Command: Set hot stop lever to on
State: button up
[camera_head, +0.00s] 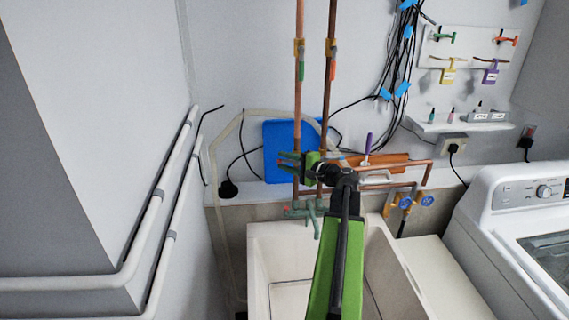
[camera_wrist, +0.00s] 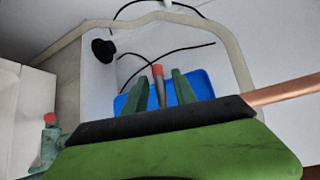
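Two copper pipes run down the wall in the head view. The left pipe's valve has a green lever (camera_head: 301,70). The right pipe's valve has a red-orange lever (camera_head: 333,70). Both levers hang down along their pipes. No label shows which is the hot stop. My gripper (camera_head: 289,161) is well below both levers, reaching left by the pipes above the sink. In the wrist view, its green fingers (camera_wrist: 165,90) stand apart. A thin grey piece with a red-orange tip (camera_wrist: 158,71) shows between them. I cannot tell what it is or whether it is touched.
A white sink (camera_head: 262,262) with a green tap (camera_head: 305,212) stands below. A blue panel (camera_head: 275,135) is behind my gripper. Black cables (camera_head: 405,50) hang right of the pipes. A washing machine (camera_head: 525,215) is at right.

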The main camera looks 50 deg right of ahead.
jog(key=shift+w, duration=0.2)
jog(key=shift+c, duration=0.4)
grip_shut()
dwell(0.9)
